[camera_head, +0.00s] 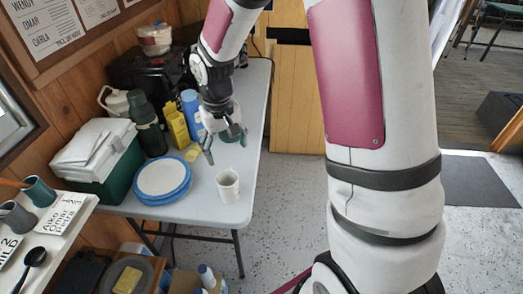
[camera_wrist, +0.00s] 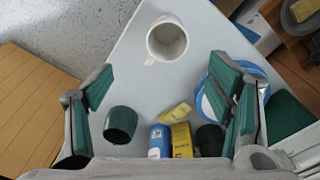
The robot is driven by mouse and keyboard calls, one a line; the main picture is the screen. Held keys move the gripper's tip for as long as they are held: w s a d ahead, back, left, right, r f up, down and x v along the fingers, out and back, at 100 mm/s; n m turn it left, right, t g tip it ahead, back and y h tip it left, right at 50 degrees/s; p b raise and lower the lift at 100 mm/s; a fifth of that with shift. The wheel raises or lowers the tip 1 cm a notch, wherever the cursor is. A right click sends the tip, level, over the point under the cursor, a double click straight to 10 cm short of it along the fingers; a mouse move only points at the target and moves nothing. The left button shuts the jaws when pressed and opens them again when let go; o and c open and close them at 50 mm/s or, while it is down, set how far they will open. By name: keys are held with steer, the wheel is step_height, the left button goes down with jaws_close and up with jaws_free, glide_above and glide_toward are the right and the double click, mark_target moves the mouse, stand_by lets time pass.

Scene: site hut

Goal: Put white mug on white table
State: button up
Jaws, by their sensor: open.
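The white mug (camera_head: 228,187) stands upright on the white table (camera_head: 207,207), close to its front right corner. In the wrist view the mug (camera_wrist: 167,40) is near the top middle, its handle towards the lower left, with bare white tabletop (camera_wrist: 137,75) around it. My gripper (camera_head: 223,146) is above the table, behind the mug and apart from it. In the wrist view my gripper (camera_wrist: 167,88) has its fingers wide apart, with nothing between them. A dark green cup (camera_wrist: 120,124) stands near the left finger in that view.
Blue-rimmed plates (camera_head: 163,177) are stacked left of the mug. A yellow box (camera_head: 177,125), a blue bottle (camera_head: 191,108) and a dark green flask (camera_head: 146,122) stand behind. A green cooler (camera_head: 118,175) is at left. A shelf with mugs (camera_head: 40,192) is at far left.

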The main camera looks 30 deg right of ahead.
steer(key=s+r+t, duration=0.2)
steer(key=s+r, duration=0.8)
steer(key=r, duration=0.4)
steer(key=s+r+t, duration=0.2)
steer(key=s+r, duration=0.3)
steer(key=s, duration=0.9)
steer(key=shift+s+a+r+y, duration=0.15)
steer(key=shift+r+y, duration=0.05)
steer(key=shift+y, duration=0.1)
